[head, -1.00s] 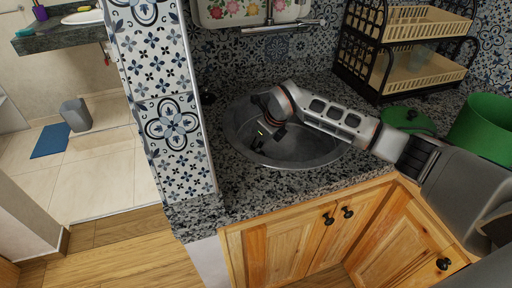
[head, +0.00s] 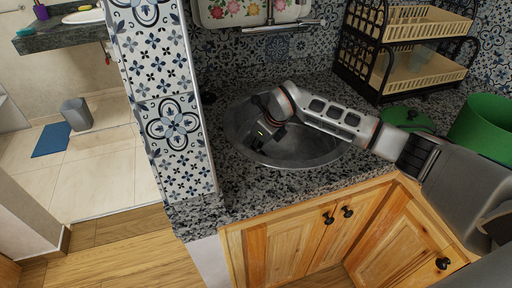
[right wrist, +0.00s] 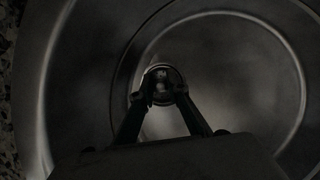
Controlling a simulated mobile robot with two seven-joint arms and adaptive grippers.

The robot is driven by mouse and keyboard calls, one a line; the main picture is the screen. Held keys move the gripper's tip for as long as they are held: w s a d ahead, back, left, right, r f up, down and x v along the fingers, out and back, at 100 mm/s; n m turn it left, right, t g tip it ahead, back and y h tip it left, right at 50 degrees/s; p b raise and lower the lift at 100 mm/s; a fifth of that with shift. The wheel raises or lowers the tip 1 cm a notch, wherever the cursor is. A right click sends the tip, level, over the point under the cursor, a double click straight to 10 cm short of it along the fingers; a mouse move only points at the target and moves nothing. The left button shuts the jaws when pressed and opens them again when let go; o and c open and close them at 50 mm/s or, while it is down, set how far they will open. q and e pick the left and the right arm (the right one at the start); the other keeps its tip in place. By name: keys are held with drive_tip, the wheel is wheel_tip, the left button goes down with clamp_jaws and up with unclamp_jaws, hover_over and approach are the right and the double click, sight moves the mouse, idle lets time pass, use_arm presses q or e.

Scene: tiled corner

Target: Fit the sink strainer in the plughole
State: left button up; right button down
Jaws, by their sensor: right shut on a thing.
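The round metal sink (head: 305,150) is set in the speckled counter, with my right gripper (head: 259,143) reaching down into its left part. In the right wrist view, my right gripper (right wrist: 164,92) has its fingertips close together on a small round strainer (right wrist: 163,78). The plughole cannot be made out; the strainer and fingers cover that spot. I cannot tell whether the strainer touches the sink floor or hangs above it. My left gripper is out of view.
A tiled wall end (head: 172,130) stands close left of the sink. A dark dish rack (head: 410,65) with beige trays stands behind right. A green lid (head: 408,118) and green pot (head: 485,125) are at the right. The front counter strip (head: 245,193) is clear.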

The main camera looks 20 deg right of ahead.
drive_tip(key=shift+f, duration=0.95)
idle(0.6)
drive_tip(key=c, duration=1.5)
unclamp_jaws()
drive_tip(key=shift+r, duration=0.1)
drive_tip(key=shift+r+p, duration=2.25)
drive_tip(key=shift+r, duration=1.1)
drive_tip(key=shift+r+p, duration=0.55)
drive_tip(key=shift+r, duration=0.45)
drive_tip(key=shift+r+p, duration=0.6)
